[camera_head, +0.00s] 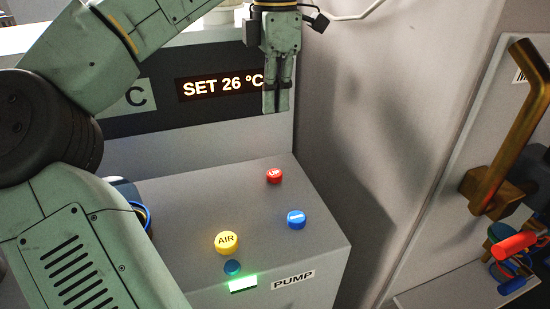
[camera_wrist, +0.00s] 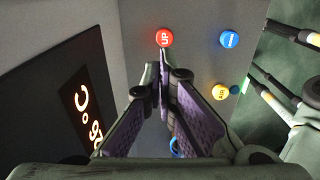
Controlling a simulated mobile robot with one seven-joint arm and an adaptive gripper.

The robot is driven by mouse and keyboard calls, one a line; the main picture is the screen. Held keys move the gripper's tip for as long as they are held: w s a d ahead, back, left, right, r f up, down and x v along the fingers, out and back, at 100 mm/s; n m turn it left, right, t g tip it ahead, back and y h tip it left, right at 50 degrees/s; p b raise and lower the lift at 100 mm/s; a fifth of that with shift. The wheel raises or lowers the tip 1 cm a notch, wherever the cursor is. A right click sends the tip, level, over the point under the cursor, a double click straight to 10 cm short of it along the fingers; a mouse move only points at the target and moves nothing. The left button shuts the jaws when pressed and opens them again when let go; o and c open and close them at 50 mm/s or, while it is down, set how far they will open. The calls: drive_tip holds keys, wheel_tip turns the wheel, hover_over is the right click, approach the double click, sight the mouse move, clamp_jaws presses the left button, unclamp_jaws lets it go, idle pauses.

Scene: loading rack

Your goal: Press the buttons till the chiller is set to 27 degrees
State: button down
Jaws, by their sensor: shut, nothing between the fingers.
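The chiller's display (camera_head: 222,86) reads "SET 26 °C" in lit letters on a dark panel. The red UP button (camera_head: 274,176) is on the sloped console top, and it also shows in the wrist view (camera_wrist: 165,38) just beyond my fingertips. A blue button (camera_head: 296,220) is nearer the front edge; its label is too small to read. It also shows in the wrist view (camera_wrist: 229,39). My gripper (camera_head: 275,108) is shut and empty, pointing down above the UP button and apart from it. It covers the right end of the display.
A yellow AIR button (camera_head: 227,242), a small teal button (camera_head: 232,268), a lit green light (camera_head: 243,285) and a PUMP label (camera_head: 293,280) are at the console's front. A brass handle (camera_head: 520,120) and coloured fittings (camera_head: 514,250) are at the right.

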sight(275, 170)
wheel_tip(275, 170, down, 13)
drive_tip(key=shift+r+p, duration=0.1)
drive_tip(key=shift+p, duration=0.3)
